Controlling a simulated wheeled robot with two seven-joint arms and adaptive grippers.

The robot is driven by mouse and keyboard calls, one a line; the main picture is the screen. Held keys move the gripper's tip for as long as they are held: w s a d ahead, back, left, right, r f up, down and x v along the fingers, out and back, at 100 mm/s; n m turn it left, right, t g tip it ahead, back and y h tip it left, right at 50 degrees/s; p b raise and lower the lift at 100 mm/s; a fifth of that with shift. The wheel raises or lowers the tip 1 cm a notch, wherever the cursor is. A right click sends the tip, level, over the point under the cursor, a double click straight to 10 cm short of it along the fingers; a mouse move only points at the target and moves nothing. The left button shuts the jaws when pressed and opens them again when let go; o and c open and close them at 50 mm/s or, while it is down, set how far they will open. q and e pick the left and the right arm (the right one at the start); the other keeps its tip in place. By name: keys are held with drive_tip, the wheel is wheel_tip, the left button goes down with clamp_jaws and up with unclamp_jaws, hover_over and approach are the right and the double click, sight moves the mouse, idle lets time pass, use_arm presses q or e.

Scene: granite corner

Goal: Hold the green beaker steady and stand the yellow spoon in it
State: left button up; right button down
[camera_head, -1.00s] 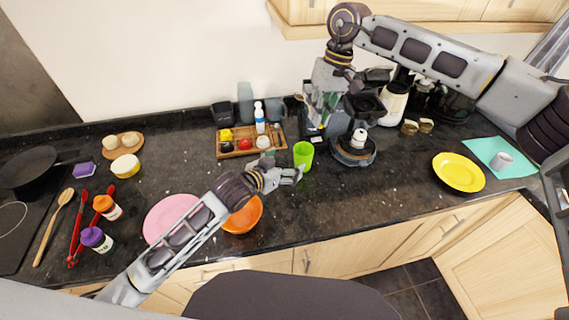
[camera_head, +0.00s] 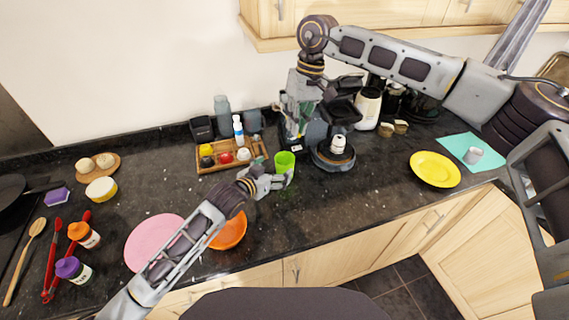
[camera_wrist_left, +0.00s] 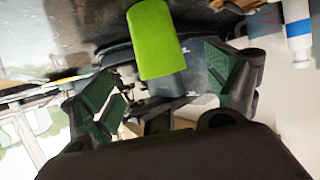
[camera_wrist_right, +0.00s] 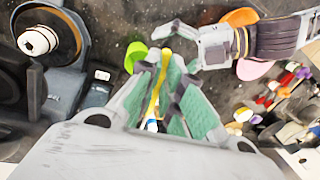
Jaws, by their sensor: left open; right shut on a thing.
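The green beaker (camera_head: 284,161) stands upright on the dark counter, right of the wooden condiment tray. My left gripper (camera_head: 283,181) is open at its near side; in the left wrist view the beaker (camera_wrist_left: 156,42) shows between the spread fingers, with no clear grip on it. My right gripper (camera_wrist_right: 168,98) is shut on the yellow spoon (camera_wrist_right: 158,85), whose end points toward the beaker (camera_wrist_right: 136,56) in the right wrist view. In the head view my right gripper (camera_head: 296,112) is above the counter behind the beaker; the spoon is not clear there.
The condiment tray (camera_head: 232,166) is left of the beaker, and a coffee machine (camera_head: 334,154) close to its right. An orange bowl (camera_head: 230,232) and a pink plate (camera_head: 153,238) lie by my left arm. The counter between the coffee machine and the yellow plate (camera_head: 435,169) is clear.

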use_arm(q)
drive_tip(key=shift+x, duration=3.85)
drive_tip(key=shift+c, duration=0.4)
drive_tip(key=c, duration=1)
drive_tip(key=shift+c, duration=0.2)
use_arm(e)
drive_tip(key=shift+f, duration=0.1)
wheel_tip(320, 180, down, 13)
drive_tip(key=shift+r, duration=0.2)
drive_tip(key=c, duration=1.5)
unclamp_jaws()
